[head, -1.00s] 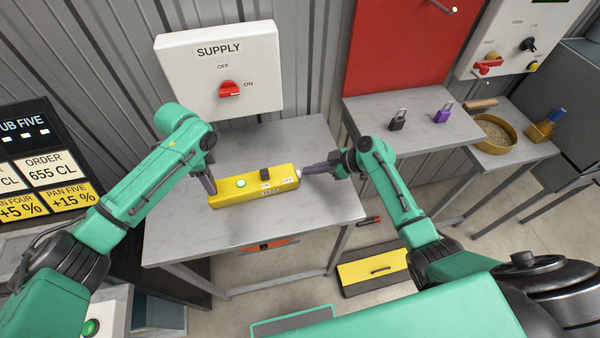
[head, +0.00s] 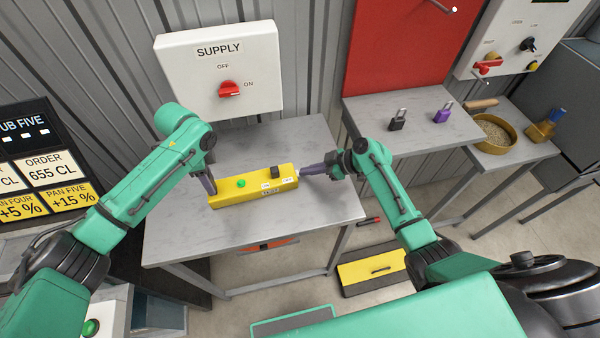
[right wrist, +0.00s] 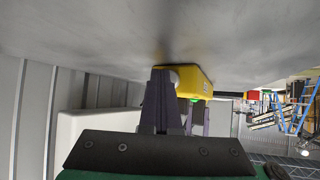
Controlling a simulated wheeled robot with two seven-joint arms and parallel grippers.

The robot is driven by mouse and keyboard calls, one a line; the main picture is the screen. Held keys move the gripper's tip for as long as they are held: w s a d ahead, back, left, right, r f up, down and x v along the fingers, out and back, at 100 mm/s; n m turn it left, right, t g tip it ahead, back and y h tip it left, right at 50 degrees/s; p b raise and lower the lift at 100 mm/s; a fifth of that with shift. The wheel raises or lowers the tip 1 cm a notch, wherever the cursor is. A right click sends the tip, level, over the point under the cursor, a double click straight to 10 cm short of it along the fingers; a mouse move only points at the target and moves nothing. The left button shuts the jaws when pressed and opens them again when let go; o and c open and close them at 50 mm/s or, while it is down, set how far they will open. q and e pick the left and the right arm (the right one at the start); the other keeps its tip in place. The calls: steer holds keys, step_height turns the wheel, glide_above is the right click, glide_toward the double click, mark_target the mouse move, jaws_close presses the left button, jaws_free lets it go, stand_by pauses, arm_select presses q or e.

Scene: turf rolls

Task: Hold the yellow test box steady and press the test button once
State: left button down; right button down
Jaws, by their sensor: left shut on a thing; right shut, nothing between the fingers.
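The yellow test box (head: 232,198) lies on the grey table, with a green lamp (head: 241,183) and a black switch piece (head: 275,172) on top. My left gripper (head: 211,189) is shut on the box's left end. My right gripper (head: 304,171) is shut and empty, with its fingertips at the box's right end. In the right wrist view, a pale round button (right wrist: 174,77) shows on the near end of the yellow box (right wrist: 196,80), close to the fingertips. I cannot tell whether they touch it.
The grey table (head: 190,235) has free room in front of the box. A white SUPPLY panel (head: 260,50) with a red knob (head: 229,89) hangs behind. Black (head: 398,120) and purple (head: 442,114) padlocks stand on the table to the right.

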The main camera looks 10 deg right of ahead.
steer(key=shift+a, duration=0.2)
stand_by(0.3)
steer(key=shift+d, duration=1.1)
steer(key=shift+w+d, duration=0.2)
steer(key=shift+d, duration=2.3)
arm_select(q)
steer(key=shift+c, duration=1.6)
jaws_free()
